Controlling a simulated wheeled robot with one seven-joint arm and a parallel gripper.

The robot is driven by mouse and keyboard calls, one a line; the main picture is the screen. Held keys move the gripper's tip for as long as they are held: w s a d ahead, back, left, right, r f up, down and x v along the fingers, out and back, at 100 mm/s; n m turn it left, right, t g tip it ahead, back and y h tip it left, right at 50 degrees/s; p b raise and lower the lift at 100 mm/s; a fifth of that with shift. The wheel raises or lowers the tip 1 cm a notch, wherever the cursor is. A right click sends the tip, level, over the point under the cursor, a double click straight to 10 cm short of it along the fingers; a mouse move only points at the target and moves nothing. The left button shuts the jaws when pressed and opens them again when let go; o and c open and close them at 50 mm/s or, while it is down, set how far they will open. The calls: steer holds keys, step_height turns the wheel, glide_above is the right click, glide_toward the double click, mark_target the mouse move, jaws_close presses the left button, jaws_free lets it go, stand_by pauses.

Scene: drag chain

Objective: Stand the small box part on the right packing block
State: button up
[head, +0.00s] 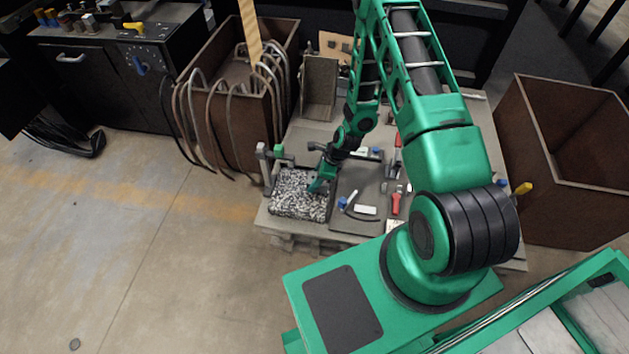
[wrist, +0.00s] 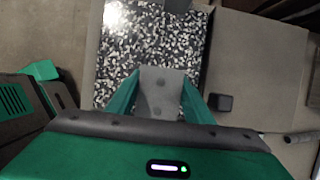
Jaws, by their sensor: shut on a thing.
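My gripper (head: 321,182) is low over the right part of a black-and-white speckled block (head: 294,198). In the wrist view its green fingers (wrist: 164,95) are shut on a grey part with dark round marks (wrist: 162,88), which seems to be the small box part. The speckled block (wrist: 140,45) lies behind and below this part there. I cannot tell whether the part touches the block. In the head view the part is too small and hidden to make out. I see only one speckled block and cannot make out a second.
A dark tray (head: 345,222) with small tools lies right of the speckled block, on a light worktable (head: 270,222). Red-handled tools (head: 396,203) lie farther right. A rusty bin with hoses (head: 225,125) stands at left, another rusty bin (head: 570,205) at right. A small black block (wrist: 219,102) is close by.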

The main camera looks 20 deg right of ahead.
steer(key=shift+r, duration=3.15)
steer(key=shift+w, duration=0.1)
